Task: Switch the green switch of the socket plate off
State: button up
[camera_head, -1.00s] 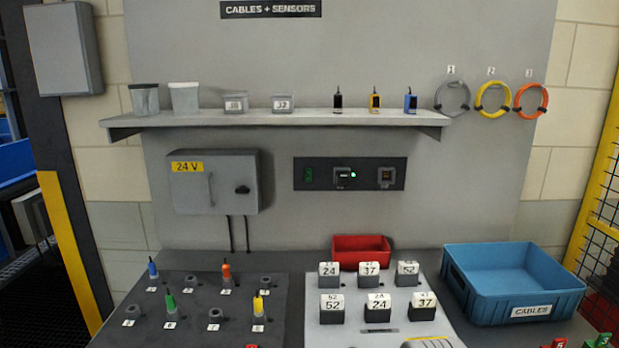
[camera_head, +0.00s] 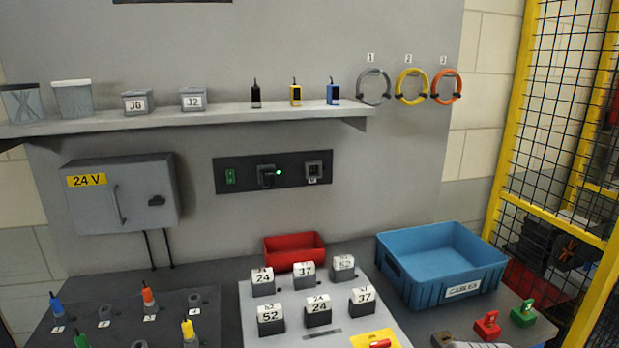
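The socket plate (camera_head: 204,177) is a dark horizontal panel on the grey back wall, below the shelf and right of the 24 V box. The green switch (camera_head: 230,176) is at the plate's left end. Its rocker position is too small to tell. A black plug (camera_head: 266,176) sits in the middle socket, with a small lit green lamp (camera_head: 279,172) beside it. Another socket (camera_head: 314,172) is at the plate's right end.
A shelf (camera_head: 220,117) with cups, boxes and sensors juts out above the plate. The 24 V box (camera_head: 125,195) stands out from the wall at left. Below are a red bin (camera_head: 294,250), a blue cable bin (camera_head: 440,263) and labelled blocks. The wall before the plate is clear.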

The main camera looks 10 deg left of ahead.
aim_at(230, 177)
jog(key=z, duration=1.3)
jog(key=k, duration=1.2)
jog(key=u, duration=2.05)
jog(key=i, duration=0.45)
jog(key=u, duration=0.05)
